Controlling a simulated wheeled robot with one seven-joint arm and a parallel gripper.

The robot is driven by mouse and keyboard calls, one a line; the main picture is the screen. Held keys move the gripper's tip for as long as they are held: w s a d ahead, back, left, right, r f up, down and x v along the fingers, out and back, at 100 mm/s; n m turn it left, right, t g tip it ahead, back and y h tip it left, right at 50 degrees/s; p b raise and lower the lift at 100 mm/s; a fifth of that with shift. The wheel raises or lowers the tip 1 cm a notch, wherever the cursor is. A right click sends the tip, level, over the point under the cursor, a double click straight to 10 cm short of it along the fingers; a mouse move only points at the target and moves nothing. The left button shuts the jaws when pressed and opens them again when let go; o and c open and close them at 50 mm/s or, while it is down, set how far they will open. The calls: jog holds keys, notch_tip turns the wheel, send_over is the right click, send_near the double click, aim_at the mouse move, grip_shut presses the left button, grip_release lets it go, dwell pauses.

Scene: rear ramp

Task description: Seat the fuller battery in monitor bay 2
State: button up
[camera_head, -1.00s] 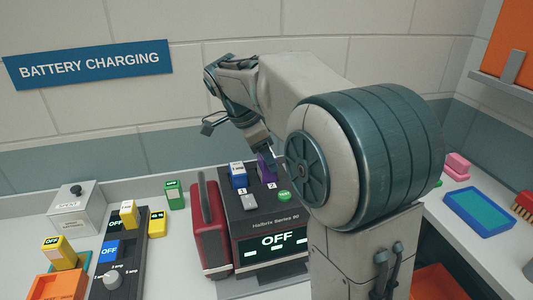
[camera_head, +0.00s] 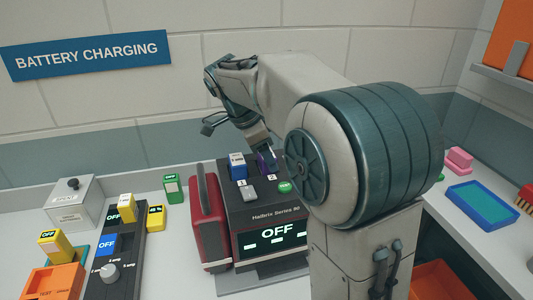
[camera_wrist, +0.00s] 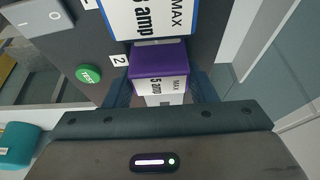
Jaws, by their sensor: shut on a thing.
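The monitor (camera_head: 268,215) is a dark box with a screen reading OFF and sockets marked 1 and 2 on its sloped top. A purple battery (camera_head: 266,163) is at the place marked 2. My gripper (camera_head: 262,148) is shut on it from above; the arm partly hides it. In the wrist view the purple battery (camera_wrist: 160,62), labelled 5 amp, sits between the fingers (camera_wrist: 161,92), beside the "2" mark. Whether it is fully down in the bay I cannot tell. A blue battery (camera_head: 237,166) stands at place 1, close beside it; its label also shows in the wrist view (camera_wrist: 150,20).
A green button (camera_head: 285,187) and grey rocker switch (camera_head: 249,193) are on the monitor's top. A red case (camera_head: 206,220) stands at its left. Further left are a black charger (camera_head: 112,265), yellow batteries (camera_head: 156,217) and a green one (camera_head: 172,187). A blue tray (camera_head: 482,205) lies right.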

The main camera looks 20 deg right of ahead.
jog(key=shift+f, duration=0.15)
jog(key=o, duration=1.4)
jog(key=p+v, duration=0.1)
jog(key=v, duration=1.3)
jog(key=shift+s, duration=0.1)
